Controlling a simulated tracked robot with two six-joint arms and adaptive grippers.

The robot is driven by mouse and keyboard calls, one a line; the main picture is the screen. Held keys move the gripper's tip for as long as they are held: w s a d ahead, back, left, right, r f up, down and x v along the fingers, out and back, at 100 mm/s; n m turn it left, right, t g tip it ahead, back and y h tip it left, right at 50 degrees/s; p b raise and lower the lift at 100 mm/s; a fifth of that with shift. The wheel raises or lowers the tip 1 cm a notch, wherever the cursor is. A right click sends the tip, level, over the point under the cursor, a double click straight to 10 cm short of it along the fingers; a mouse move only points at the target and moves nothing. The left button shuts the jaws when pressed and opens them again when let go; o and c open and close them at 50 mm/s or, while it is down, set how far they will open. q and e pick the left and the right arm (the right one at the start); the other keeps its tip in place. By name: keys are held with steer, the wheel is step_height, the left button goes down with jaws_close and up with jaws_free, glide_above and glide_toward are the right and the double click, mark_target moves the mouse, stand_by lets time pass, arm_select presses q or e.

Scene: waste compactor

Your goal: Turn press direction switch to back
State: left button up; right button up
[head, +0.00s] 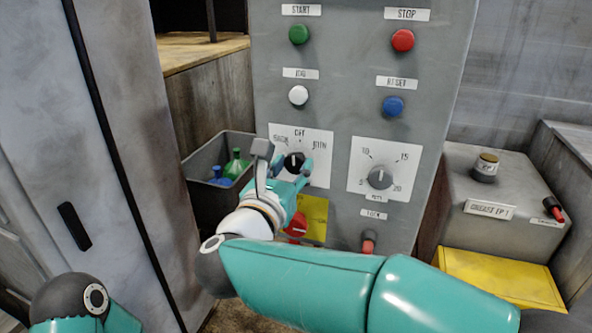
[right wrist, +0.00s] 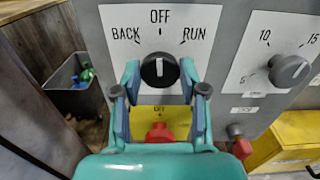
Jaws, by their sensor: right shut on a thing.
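The press direction switch (head: 294,161) is a black round knob on a white plate marked BACK, OFF and RUN, on the grey control panel. In the right wrist view the knob (right wrist: 160,71) has its white line pointing up at OFF. My right gripper (head: 286,163) is at the switch. In the right wrist view its two fingers (right wrist: 160,80) stand on either side of the knob's lower part and are shut on it. Part of my left arm shows at the lower left of the head view; its gripper is out of view.
A dial (head: 380,177) is to the right of the switch. START (head: 299,34), STOP (head: 403,40), white (head: 298,95) and blue (head: 393,105) buttons are above. A red knob (head: 297,225) on a yellow plate is just below. A bin with bottles (head: 203,196) stands left.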

steer(key=shift+f+n+b, duration=0.15)
steer(key=shift+n+b, duration=1.4)
steer(key=shift+n, duration=0.45)
steer(key=n, duration=0.2)
steer(key=shift+a+n+b, duration=0.1)
steer(key=shift+n+b, duration=0.2)
steer(key=shift+n, duration=1.3)
steer(key=o, duration=1.1)
steer(key=shift+a, duration=0.1)
